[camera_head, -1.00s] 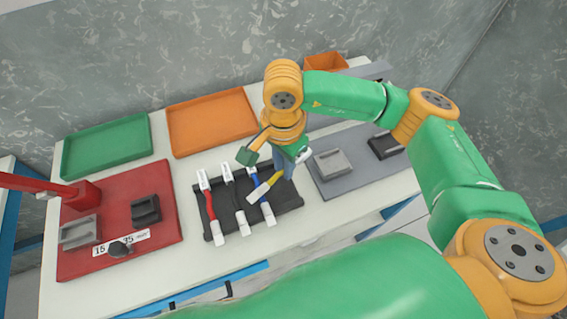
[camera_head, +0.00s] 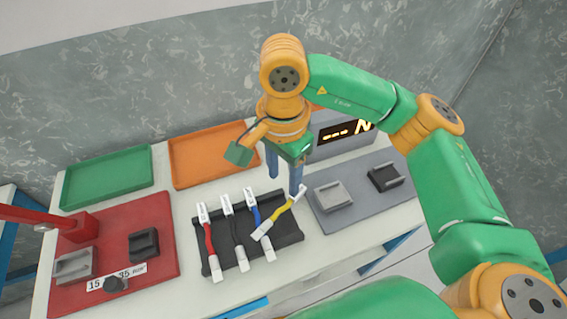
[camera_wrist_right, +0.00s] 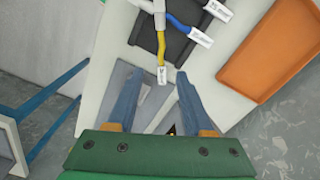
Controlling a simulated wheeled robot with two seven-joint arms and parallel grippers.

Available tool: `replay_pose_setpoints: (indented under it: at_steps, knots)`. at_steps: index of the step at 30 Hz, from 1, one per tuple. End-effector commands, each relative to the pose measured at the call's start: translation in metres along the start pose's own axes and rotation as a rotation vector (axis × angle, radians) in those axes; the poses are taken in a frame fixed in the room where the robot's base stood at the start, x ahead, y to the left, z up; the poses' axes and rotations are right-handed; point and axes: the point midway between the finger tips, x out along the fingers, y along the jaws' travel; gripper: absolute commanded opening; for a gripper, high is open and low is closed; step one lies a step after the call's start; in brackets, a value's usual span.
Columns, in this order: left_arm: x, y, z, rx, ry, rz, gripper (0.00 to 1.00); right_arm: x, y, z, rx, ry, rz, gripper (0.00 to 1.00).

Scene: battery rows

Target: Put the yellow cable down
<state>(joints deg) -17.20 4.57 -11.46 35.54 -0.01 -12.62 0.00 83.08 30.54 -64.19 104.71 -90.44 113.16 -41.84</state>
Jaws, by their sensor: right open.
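The yellow cable (camera_head: 279,211) with white end connectors lies slanted over the right part of the black rack (camera_head: 291,236). Its lower connector is close to the blue cable (camera_head: 256,216); I cannot tell whether they touch. Its upper connector reaches the rack's right edge, beside a fingertip. My right gripper (camera_head: 284,174) is open above the rack's far right side. In the right wrist view the yellow cable (camera_wrist_right: 161,45) runs toward the gap between the open fingers (camera_wrist_right: 158,76), which are not closed on it. My left gripper is not in view.
Red (camera_head: 207,238) and black (camera_head: 238,232) cables lie in the rack. A red board (camera_head: 100,222) is at left, a grey board (camera_head: 361,205) at right. Green (camera_head: 107,179) and orange (camera_head: 213,155) trays stand behind. A lit display (camera_head: 345,131) is behind my right gripper.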

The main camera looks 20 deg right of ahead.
Motion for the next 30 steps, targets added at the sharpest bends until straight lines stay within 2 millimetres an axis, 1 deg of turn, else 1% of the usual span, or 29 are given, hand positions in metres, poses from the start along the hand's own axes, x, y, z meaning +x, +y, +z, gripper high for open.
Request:
replay_pose_setpoints:
  at_steps: [1, 3, 6, 9, 21, 23, 27, 30]
  knots:
    - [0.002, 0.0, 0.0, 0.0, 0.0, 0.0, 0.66, -0.011, -0.001, 0.0, 0.001, 0.002, -0.005, 0.52]
    - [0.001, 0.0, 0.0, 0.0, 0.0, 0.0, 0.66, -0.027, -0.001, 0.0, 0.001, 0.002, -0.004, 0.52]
    - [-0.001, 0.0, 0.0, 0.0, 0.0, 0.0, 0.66, -0.039, 0.0, 0.0, 0.001, 0.001, -0.001, 0.52]
    - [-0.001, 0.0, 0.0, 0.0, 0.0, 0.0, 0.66, -0.043, 0.0, 0.0, 0.001, 0.0, 0.0, 0.52]
    - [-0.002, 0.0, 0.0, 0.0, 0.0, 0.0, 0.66, -0.044, 0.0, 0.0, 0.001, 0.0, 0.001, 0.52]
    - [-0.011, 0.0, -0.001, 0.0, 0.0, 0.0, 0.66, -0.052, 0.0, 0.0, 0.001, 0.0, 0.0, 0.52]
    - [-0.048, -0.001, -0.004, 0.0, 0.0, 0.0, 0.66, -0.09, 0.0, 0.0, 0.001, 0.0, 0.0, 0.52]
    - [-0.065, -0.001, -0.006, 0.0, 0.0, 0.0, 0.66, -0.107, 0.0, 0.0, 0.001, 0.0, 0.001, 0.52]
